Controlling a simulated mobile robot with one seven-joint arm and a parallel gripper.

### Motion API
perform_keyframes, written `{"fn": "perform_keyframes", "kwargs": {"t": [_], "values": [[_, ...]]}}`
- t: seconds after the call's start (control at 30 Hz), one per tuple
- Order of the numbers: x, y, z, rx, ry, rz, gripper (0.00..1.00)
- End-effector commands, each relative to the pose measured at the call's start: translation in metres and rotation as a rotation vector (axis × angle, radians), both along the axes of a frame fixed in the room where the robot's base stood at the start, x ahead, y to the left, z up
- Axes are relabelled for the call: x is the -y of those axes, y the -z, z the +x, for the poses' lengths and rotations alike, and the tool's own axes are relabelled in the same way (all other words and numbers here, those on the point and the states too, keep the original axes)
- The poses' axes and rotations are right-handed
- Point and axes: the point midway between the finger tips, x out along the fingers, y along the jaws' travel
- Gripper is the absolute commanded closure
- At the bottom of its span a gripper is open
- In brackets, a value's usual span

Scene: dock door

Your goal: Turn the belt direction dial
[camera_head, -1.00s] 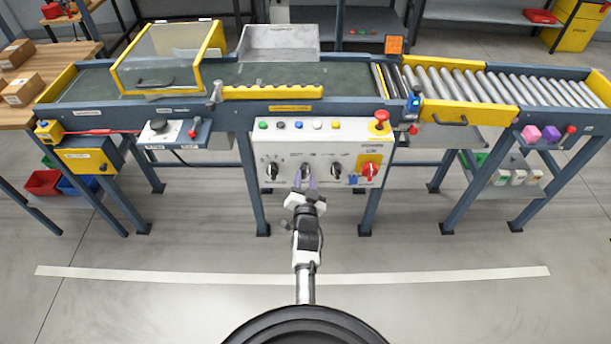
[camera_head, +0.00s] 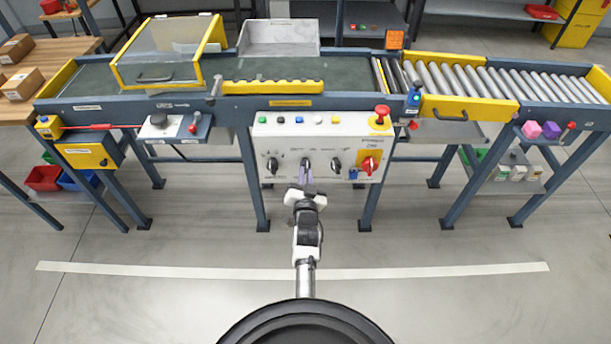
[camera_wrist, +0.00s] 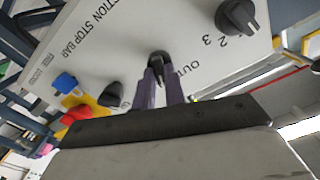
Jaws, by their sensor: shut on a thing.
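The belt direction dial is a small black knob on the front of the white control panel (camera_head: 290,134). In the wrist view the dial (camera_wrist: 157,60) sits between the two purple fingertips of my gripper (camera_wrist: 159,78). The fingers are shut on its sides. The panel lettering beside it reads in part "CTION", "STOP BAR" and "OUT". In the head view my gripper (camera_head: 306,176) reaches up to the middle of the panel and partly covers the dial. The dial's exact pointer angle is hard to tell.
Black knobs stand on either side, the left knob (camera_head: 272,165) and the right knob (camera_head: 336,165). A red switch (camera_head: 369,164) on yellow and a red mushroom button (camera_head: 381,113) are to the right. The conveyor (camera_head: 350,82) runs above. Floor in front is clear.

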Motion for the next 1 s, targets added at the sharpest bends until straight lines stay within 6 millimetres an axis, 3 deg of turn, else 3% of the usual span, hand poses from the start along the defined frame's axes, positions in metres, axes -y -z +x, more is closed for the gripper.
{"fn": "perform_keyframes", "kwargs": {"t": [0.7,1.0], "values": [[-0.0017,-0.0019,0.0011,0.004,0.001,-0.644,1.00],[-0.0024,-0.0027,0.0012,0.005,0.002,-0.833,1.00]]}}
